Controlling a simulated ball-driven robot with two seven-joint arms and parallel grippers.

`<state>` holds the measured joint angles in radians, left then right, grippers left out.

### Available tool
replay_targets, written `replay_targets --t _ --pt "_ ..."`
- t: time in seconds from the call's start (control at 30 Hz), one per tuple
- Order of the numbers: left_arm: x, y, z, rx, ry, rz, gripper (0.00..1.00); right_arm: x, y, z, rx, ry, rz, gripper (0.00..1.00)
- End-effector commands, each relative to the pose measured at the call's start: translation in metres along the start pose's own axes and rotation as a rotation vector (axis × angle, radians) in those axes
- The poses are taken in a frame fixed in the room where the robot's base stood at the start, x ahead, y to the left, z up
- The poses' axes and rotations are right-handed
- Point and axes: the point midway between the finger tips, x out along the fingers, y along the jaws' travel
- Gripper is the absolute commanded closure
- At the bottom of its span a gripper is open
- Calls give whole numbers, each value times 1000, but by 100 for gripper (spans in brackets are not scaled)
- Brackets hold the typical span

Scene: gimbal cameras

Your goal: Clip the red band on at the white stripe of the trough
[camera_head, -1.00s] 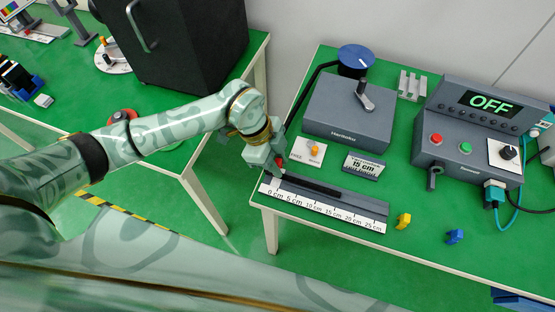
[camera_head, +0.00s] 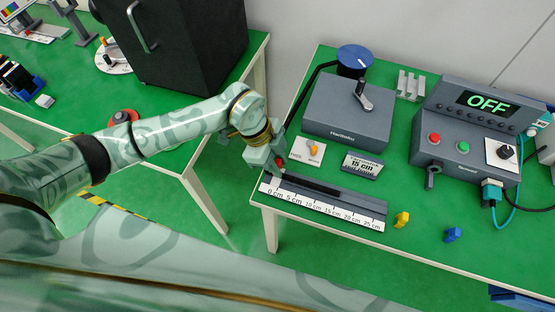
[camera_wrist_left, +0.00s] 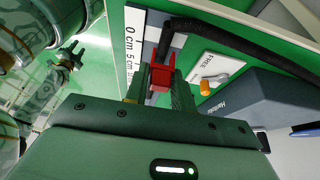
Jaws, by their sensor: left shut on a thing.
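The red band (camera_wrist_left: 160,80) is a small red clip between the fingers of my left gripper (camera_wrist_left: 163,90), seen in the left wrist view. In the head view the left gripper (camera_head: 277,168) is at the left end of the grey trough (camera_head: 360,202), close above it near the 0 to 5 cm marks. Only a speck of red shows there. A black cable (camera_wrist_left: 195,24) runs to the trough beside the red band; whether the band touches it I cannot tell.
A grey box with a lever (camera_head: 350,115) and a sign reading 15 cm (camera_head: 362,166) stand behind the trough. A control box (camera_head: 468,135) reads OFF. The table's front edge is close to the trough.

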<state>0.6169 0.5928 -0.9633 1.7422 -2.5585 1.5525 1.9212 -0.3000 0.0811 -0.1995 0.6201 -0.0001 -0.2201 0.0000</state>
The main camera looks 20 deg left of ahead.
Motion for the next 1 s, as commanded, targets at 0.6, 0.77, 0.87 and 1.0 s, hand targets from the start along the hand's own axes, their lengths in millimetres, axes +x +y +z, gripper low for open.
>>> replay_targets --t 0.6,0.77,0.87,1.0 --pt "15 0 6 0 0 0 97 4 -1 1 0 -2 -2 64" --pt "19 0 8 0 0 0 97 4 -2 1 0 -2 -3 64" --pt "21 0 9 0 0 0 97 5 -2 1 0 -3 -3 64" --pt "24 0 10 0 0 0 97 6 -2 1 0 -3 -4 64"
